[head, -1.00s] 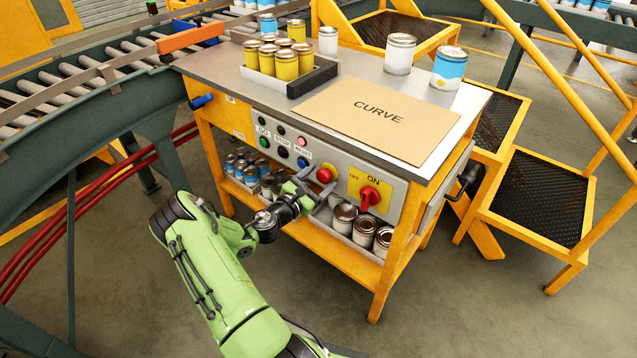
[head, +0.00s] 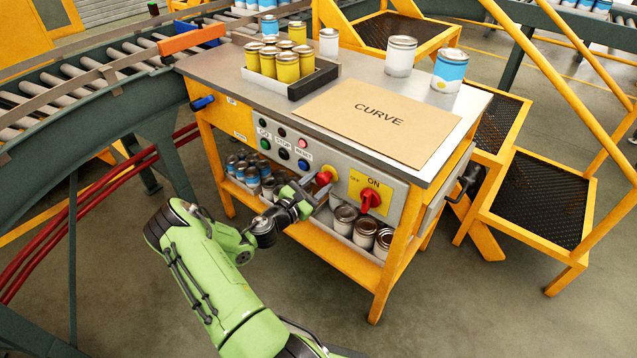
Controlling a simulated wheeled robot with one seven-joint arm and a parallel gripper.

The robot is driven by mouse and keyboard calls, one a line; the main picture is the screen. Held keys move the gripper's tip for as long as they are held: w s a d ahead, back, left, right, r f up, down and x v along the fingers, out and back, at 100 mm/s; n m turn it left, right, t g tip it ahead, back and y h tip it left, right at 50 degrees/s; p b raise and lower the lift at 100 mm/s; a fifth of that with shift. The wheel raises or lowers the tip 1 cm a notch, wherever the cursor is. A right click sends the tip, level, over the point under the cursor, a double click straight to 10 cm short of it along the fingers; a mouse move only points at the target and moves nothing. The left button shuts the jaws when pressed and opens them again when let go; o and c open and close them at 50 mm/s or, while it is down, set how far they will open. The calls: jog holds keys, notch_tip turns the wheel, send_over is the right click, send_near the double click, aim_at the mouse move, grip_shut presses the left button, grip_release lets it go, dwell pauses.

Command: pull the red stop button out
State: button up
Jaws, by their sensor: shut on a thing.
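The red stop button (head: 324,177) sits on a yellow surround on the grey control panel (head: 340,188) at the front of the workbench. My gripper (head: 318,186) is at the button, with its fingers around the red cap and shut on it. The fingers hide part of the cap. I cannot tell from this view how far the button stands out from the panel.
A red rotary switch (head: 370,199) on a yellow plate is close to the right of the button. Small buttons (head: 283,154) are to the left. Cans (head: 345,218) stand on the shelf below. The bench top (head: 215,63) overhangs the panel.

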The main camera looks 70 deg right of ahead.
jog(key=o, duration=1.2)
jog(key=shift+w+a, duration=0.1)
jog(key=p+v, duration=0.3)
jog(key=v, duration=1.2)
jog(key=shift+w+a, duration=0.2)
jog(key=shift+a, duration=0.15)
